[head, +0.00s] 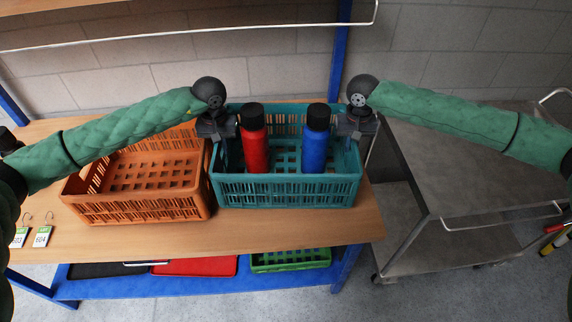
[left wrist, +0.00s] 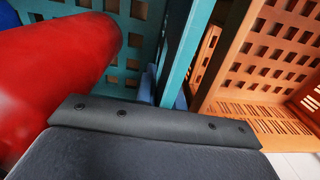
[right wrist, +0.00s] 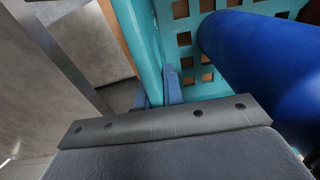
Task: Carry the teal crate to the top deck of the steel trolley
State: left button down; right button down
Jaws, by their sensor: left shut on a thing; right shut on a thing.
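The teal crate (head: 285,192) stands upright on the wooden bench top, at its right end. A red bottle (head: 254,142) and a blue bottle (head: 316,140) with black caps stand in it. My left gripper (head: 222,140) is shut on the crate's left wall; the wall also shows in the left wrist view (left wrist: 182,55), beside the red bottle (left wrist: 60,80). My right gripper (head: 350,138) is shut on the right wall, seen in the right wrist view (right wrist: 140,45) beside the blue bottle (right wrist: 265,70). The steel trolley (head: 465,170) stands to the right, its top deck bare.
An empty orange crate (head: 140,205) sits close to the teal crate's left. Price tags (head: 42,236) lie at the bench's left front. A blue lower shelf (head: 200,284) holds a red tray and a green crate (head: 290,260). A blue upright and wire rail stand behind.

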pick_arm(q)
jog(key=shift+r+p, duration=0.35)
jog(key=shift+r, duration=0.3)
pick_arm(e)
jog(key=shift+r, duration=0.65)
pick_arm(q)
jog(key=shift+a+f, duration=0.1)
pick_arm(e)
jog(key=shift+f, duration=0.1)
